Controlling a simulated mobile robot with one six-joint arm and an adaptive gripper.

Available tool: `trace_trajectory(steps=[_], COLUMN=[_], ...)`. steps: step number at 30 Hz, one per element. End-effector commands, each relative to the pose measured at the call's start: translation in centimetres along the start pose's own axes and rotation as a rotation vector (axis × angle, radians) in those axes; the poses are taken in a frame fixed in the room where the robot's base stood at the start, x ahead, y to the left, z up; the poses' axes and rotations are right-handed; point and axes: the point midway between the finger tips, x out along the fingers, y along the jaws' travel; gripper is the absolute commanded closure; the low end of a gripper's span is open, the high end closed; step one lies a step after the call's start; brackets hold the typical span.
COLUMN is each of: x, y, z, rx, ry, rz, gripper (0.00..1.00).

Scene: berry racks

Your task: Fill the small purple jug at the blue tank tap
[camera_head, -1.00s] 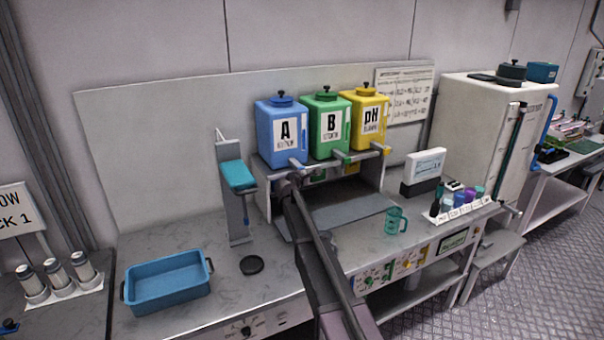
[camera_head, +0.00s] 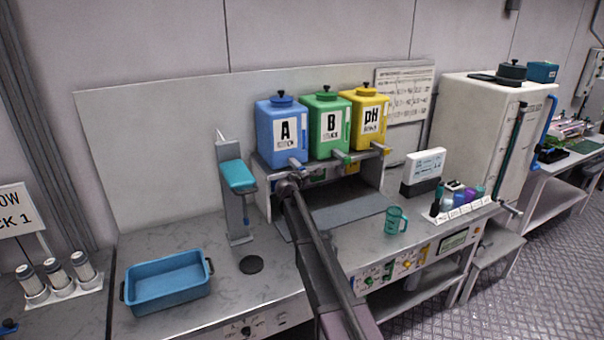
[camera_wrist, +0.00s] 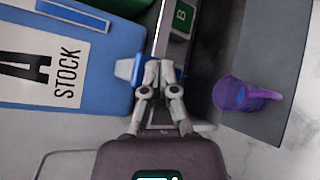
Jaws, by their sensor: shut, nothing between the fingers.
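The blue tank (camera_head: 281,133), labelled A, stands on a raised shelf; it also fills the left of the wrist view (camera_wrist: 110,75). Its blue tap (camera_wrist: 126,68) shows beside my fingertips. My gripper (camera_wrist: 154,68) is shut and empty, with its tips right at the tap; I cannot tell whether they touch it. The small purple jug (camera_wrist: 232,94) stands on the dark grey mat below the tap, apart from my gripper, its handle to the right in the wrist view. In the head view my arm hides the jug and most of my gripper (camera_head: 289,182).
Green (camera_head: 328,126) and yellow (camera_head: 366,118) tanks stand right of the blue one. A teal jug (camera_head: 392,221) stands at the mat's right. A dispenser stand (camera_head: 235,205), black disc (camera_head: 251,264) and blue tub (camera_head: 168,290) are to the left.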

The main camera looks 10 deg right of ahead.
Motion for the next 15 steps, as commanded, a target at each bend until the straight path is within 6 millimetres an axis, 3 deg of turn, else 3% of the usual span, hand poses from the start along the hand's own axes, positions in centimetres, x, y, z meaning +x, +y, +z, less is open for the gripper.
trace_trajectory(steps=[15], x=[-1.01], y=[-0.74], z=[0.69], rx=[0.0], ry=[0.0], rz=[0.0], gripper=[1.0])
